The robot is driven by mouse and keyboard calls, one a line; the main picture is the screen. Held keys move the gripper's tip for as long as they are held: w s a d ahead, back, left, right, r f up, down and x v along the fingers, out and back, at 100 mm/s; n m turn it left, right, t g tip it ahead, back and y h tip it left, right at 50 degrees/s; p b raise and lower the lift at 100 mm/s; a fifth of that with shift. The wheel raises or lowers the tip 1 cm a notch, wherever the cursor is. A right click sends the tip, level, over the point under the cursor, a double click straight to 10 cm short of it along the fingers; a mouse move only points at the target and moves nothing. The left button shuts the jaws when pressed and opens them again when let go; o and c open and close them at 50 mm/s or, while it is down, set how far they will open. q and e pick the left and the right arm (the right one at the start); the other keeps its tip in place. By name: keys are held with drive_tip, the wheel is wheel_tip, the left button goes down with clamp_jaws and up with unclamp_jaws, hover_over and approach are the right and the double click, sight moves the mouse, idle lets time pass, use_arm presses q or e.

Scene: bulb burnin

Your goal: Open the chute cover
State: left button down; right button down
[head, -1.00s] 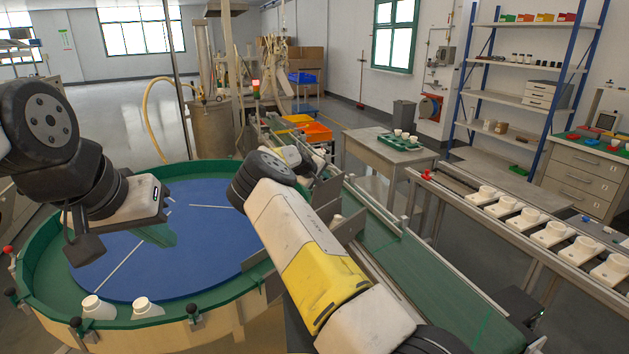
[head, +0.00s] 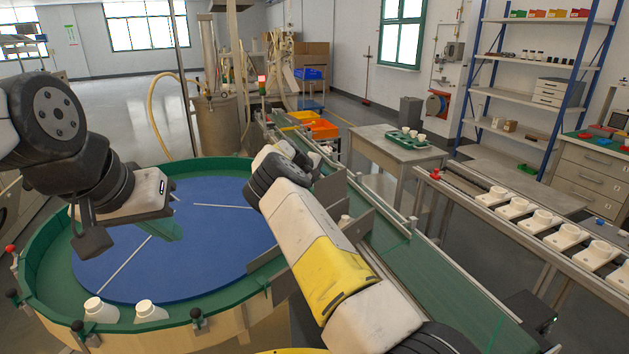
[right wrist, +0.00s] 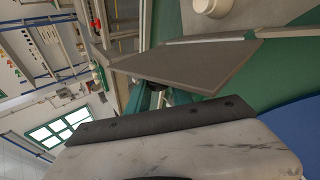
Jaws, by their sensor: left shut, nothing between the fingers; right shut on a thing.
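The right wrist view shows a flat grey plate (right wrist: 200,64) just ahead of my right gripper (right wrist: 150,97). It looks like the chute cover, but I cannot be sure. Green finger parts show at its near edge; the grip itself is mostly hidden by the gripper body. In the head view my right forearm hides the right fingers, beside the gap between the round table and the conveyor. My left gripper (head: 168,231) is shut and empty above the blue disc of the turntable (head: 110,262).
Two white bottles (head: 148,311) stand at the turntable's front rim. Grey upright panels (head: 352,226) border the green conveyor (head: 440,285). A second line with white fixtures (head: 515,208) runs at right. A grey side table (head: 375,142) carries a green tray (head: 405,141).

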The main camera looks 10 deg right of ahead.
drive_tip(key=c, duration=1.2)
unclamp_jaws()
drive_tip(key=shift+d, duration=0.1)
drive_tip(key=v, duration=0.7)
drive_tip(key=shift+s+a+r, duration=0.2)
drive_tip(key=shift+a+r, duration=0.05)
drive_tip(key=shift+a, duration=0.05)
drive_tip(key=v, duration=0.9)
drive_tip(key=shift+w+a, duration=0.2)
drive_tip(key=shift+w, duration=0.15)
